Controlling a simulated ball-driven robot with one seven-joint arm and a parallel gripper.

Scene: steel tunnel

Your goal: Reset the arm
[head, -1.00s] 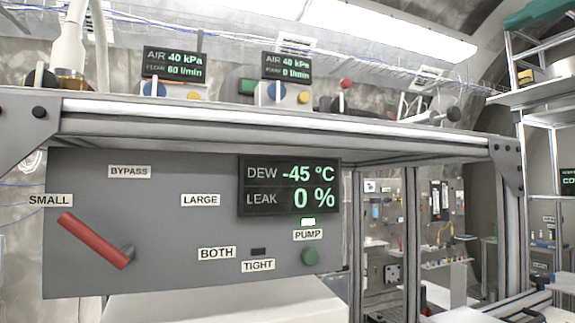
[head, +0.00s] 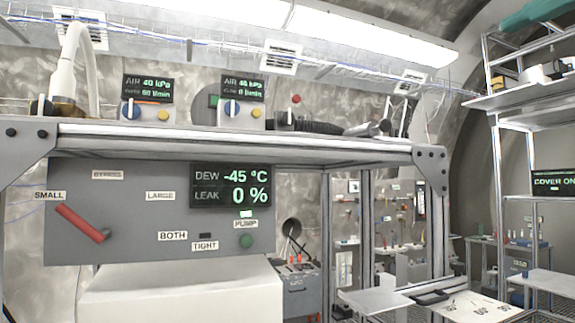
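Neither my arm nor my gripper can be made out in the head view, so whether it is open or shut does not show. The view faces a grey control panel (head: 130,215) under a metal shelf (head: 250,140). The panel's red lever (head: 82,222) points up and left towards the SMALL label. Its display (head: 231,186) reads DEW -45 °C and LEAK 0 %.
Two air units (head: 147,100) (head: 242,100) and a dark ribbed hose (head: 315,126) stand on the shelf. A white block (head: 180,290) lies below the panel. A low white table (head: 470,306) is at lower right.

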